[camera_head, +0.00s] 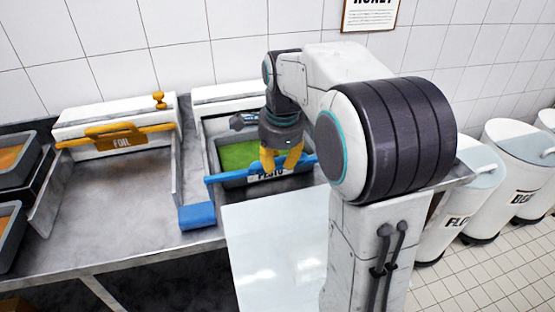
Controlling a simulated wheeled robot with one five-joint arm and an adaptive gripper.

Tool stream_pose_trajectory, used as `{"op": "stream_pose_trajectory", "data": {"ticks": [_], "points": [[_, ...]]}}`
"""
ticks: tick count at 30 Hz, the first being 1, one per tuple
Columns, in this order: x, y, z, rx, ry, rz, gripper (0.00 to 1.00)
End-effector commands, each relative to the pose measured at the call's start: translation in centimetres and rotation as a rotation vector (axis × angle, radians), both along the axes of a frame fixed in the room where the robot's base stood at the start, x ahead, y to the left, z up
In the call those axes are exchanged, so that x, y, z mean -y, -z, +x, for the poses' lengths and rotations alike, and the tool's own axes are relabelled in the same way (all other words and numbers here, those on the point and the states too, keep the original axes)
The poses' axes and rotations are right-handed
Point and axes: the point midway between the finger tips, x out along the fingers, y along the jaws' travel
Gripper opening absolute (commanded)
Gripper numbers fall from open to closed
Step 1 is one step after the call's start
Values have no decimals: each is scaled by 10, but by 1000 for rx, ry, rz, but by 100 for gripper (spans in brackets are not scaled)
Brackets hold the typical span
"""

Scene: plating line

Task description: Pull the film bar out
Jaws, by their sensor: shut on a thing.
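The film bar (223,177) is a long blue bar in the right-hand station, in front of a grey tray (214,160) with green contents. My gripper (282,163), with yellow fingers, points down and is shut on the bar near its middle-right. The white dispenser housing (228,92) stands behind the tray, partly covered by my arm.
A yellow foil bar (80,140) lies across the left station. A blue block (197,216) sits on the front edge. A glossy white surface (270,250) lies clear in front. White bins (515,150) stand right; grey trays (15,150) stand left.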

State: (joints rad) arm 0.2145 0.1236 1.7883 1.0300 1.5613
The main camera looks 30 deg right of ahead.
Motion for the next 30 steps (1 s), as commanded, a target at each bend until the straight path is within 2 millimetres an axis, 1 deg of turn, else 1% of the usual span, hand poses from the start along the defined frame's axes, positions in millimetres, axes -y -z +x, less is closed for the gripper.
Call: {"op": "stream_pose_trajectory", "data": {"ticks": [1,6,7,16,25,28,30], "points": [[-1,6,-5,-24,0,5,0],[-1,6,-5,-24,0,5,0],[-1,6,-5,-24,0,5,28],[-1,4,-4,-17,0,3,54],[-1,1,-3,-12,0,2,55],[-1,-5,-3,-10,0,2,55],[-1,-13,-4,-8,0,2,55]]}}
